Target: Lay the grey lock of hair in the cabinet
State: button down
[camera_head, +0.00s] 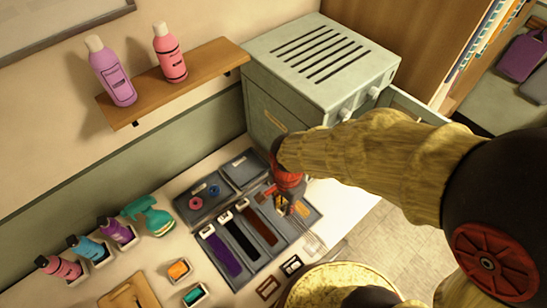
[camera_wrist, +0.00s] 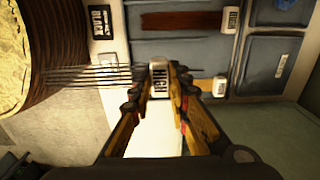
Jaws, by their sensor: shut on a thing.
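My gripper (camera_head: 292,207) is low over the right end of the grey tray. In the wrist view its two fingers (camera_wrist: 159,88) close on a white tag with dark letters, part of the grey lock of hair (camera_wrist: 95,76). Thin grey strands run left from the tag, and they also show below the gripper in the head view (camera_head: 312,244). The grey-green cabinet (camera_head: 282,112) with a slotted top stands behind my gripper. Its door (camera_head: 418,108) appears swung open at the right. My arm covers much of the cabinet front, and its inside is hidden.
The tray (camera_head: 262,262) holds purple (camera_head: 220,252), black (camera_head: 243,240) and brown (camera_head: 262,227) locks. Small framed cards (camera_head: 291,265) lie at its front.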

notch_tip(320, 180, down, 6)
jog(key=b, duration=0.5)
jog(key=shift+r, duration=0.15)
dwell(0.4)
jog(key=r+p, duration=0.1)
jog(key=r, duration=0.2)
jog(key=r+p, duration=0.1)
jog(key=r, duration=0.1)
jog(key=shift+a+r+p, duration=0.2)
jog(key=shift+a+p, duration=0.15)
jog(key=shift+a, duration=0.05)
jog(key=shift+w+a+r, duration=0.1)
jog(key=shift+a+r, duration=0.05)
jog(key=shift+r, duration=0.2)
jog(key=w+a+f+b, duration=0.1)
jog(key=w+a+f, duration=0.25)
jog(key=w, duration=0.45)
jog(key=b, duration=0.2)
send_near(263, 187)
jog(key=s+f, duration=0.2)
jog(key=shift+s+d+f, duration=0.1)
jog(key=shift+s, duration=0.3)
jog(key=shift+w+f, duration=0.35)
jog(key=shift+f, duration=1.5)
